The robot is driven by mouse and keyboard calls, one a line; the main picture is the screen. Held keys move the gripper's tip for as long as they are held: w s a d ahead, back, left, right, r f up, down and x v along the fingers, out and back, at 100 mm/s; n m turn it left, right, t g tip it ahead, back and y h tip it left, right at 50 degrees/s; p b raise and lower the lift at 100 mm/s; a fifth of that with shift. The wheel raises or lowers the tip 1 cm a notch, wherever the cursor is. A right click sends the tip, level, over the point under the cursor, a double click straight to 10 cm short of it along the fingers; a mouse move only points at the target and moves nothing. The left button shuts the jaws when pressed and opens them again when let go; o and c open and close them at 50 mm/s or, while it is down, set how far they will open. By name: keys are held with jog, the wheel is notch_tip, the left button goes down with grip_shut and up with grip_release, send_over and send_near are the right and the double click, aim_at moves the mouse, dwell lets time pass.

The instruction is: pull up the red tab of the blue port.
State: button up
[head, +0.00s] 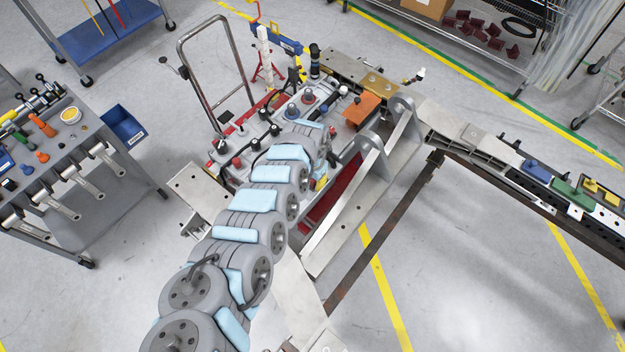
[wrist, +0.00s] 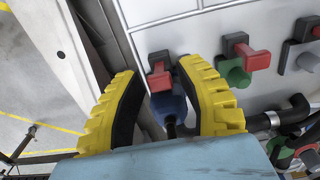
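In the wrist view, the blue port (wrist: 166,110) shows between the two yellow fingers of my gripper (wrist: 158,72), with a dark hose or stem below it. Its red tab (wrist: 159,80) stands at the top of the port, also between the fingers. The fingers are wide apart on either side of the port and tab. The right finger looks very near the port; I cannot tell whether it touches. In the head view my arm hides most of the gripper and this port cannot be picked out with certainty.
To the right in the wrist view is a green port (wrist: 235,74) with a red tab (wrist: 252,58), with another red-tabbed grey fitting beyond. A black hose (wrist: 285,118) runs at lower right. In the head view, a tool cart (head: 70,150) stands left and an orange block (head: 362,108) sits beyond my arm.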

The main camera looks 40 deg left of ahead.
dwell(0.3)
notch_tip(320, 180, up, 8)
jog(key=p, duration=0.8)
jog(key=shift+p, duration=0.3)
dwell(0.3)
